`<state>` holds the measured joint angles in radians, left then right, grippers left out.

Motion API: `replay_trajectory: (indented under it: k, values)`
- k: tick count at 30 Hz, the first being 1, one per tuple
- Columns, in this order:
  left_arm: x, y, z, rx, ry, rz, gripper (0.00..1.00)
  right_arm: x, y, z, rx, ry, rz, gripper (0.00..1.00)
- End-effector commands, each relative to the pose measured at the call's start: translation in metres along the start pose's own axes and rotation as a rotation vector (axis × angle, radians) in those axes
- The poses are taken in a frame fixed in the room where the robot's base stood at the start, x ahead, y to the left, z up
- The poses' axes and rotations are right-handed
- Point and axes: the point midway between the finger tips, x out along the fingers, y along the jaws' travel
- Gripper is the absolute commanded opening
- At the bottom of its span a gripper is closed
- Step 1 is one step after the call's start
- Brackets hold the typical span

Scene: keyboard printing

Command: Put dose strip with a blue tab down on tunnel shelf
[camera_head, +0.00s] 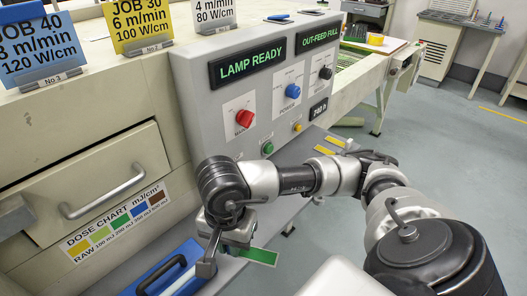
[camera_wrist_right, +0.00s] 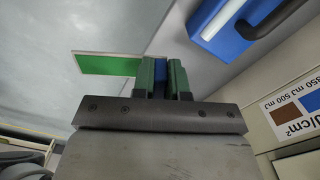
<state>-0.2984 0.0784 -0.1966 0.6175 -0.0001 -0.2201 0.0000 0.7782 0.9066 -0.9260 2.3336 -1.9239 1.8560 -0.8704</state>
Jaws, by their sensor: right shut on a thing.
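My right gripper (camera_head: 238,240) is shut on the dose strip (camera_head: 260,256), above or at the grey shelf (camera_head: 225,272) in front of the cream machine; I cannot tell whether the strip touches it. In the right wrist view, the blue tab (camera_wrist_right: 158,68) sits between the green fingertips (camera_wrist_right: 160,75), and the green strip (camera_wrist_right: 108,65) sticks out to the left over a grey surface. My left gripper is not in view.
A blue case (camera_head: 172,272) with a black handle lies left of the gripper. Yellow strips (camera_head: 325,150) lie farther along the shelf. The control panel (camera_head: 245,100) rises behind, with knobs and buttons. A drawer handle (camera_head: 105,192) juts out on the left.

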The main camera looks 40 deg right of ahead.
Motion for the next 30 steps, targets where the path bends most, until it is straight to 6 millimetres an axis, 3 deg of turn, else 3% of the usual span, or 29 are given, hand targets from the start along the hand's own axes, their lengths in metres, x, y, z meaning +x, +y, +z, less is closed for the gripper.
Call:
replay_trajectory:
  k: [5,18,25,30]
  values:
    - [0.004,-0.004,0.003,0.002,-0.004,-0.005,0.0,0.004,-0.007,-0.012,0.057,0.005,0.002,0.0]
    - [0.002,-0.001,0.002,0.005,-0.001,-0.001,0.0,0.059,-0.066,-0.081,0.054,0.004,0.0,0.0]
    - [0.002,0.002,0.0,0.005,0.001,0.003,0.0,0.07,-0.073,-0.09,0.049,0.004,0.001,0.0]
    - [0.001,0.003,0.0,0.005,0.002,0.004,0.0,0.094,-0.072,-0.09,0.05,0.003,0.003,0.0]
